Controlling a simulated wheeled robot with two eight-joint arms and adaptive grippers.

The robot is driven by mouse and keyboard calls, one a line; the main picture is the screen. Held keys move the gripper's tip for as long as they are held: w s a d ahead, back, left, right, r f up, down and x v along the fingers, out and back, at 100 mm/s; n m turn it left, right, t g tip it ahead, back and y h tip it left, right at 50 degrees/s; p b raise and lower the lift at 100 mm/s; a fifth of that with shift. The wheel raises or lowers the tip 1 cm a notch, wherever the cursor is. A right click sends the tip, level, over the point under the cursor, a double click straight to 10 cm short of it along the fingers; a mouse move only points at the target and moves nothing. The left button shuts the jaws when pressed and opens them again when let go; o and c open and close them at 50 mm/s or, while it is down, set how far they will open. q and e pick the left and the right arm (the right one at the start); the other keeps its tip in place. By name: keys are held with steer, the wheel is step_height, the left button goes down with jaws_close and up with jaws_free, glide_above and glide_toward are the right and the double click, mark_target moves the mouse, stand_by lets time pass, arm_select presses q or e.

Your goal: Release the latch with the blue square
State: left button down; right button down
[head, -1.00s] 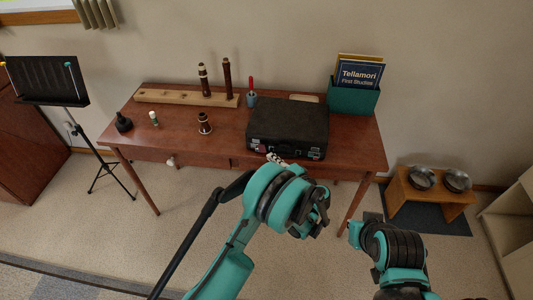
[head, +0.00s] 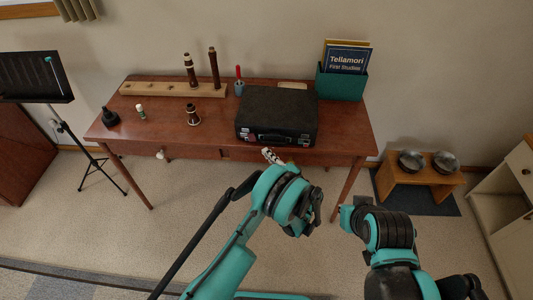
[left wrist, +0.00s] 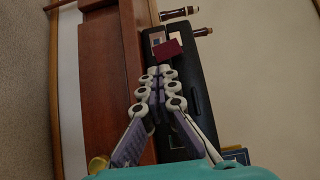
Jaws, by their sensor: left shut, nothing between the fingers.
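A black case (head: 278,112) lies shut near the right end of the wooden desk, with a handle and small stickers on its front. It also shows in the left wrist view (left wrist: 192,95). Near its end there are a small bluish square (left wrist: 157,39) and a dark red patch (left wrist: 169,47); I cannot tell which is a latch marking. My left gripper (head: 268,153) is just in front of the case's front edge. In the left wrist view its fingers (left wrist: 160,71) are shut and empty, covering part of the case. My right gripper is not visible; only its arm shows.
The desk (head: 165,130) also holds a wooden rack (head: 165,90), dark woodwind pieces (head: 193,116), a small bottle (head: 140,111) and a green book box (head: 341,82). A music stand (head: 70,125) is at the left. A low bench with metal bowls (head: 418,182) is at the right.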

mark_target(250, 136)
arm_select(q)
steer(key=b+x, duration=0.1)
steer(key=x, duration=0.5)
steer(key=shift+a+f+b, duration=0.1)
steer(key=shift+b, duration=0.25)
steer(key=shift+x, duration=0.8)
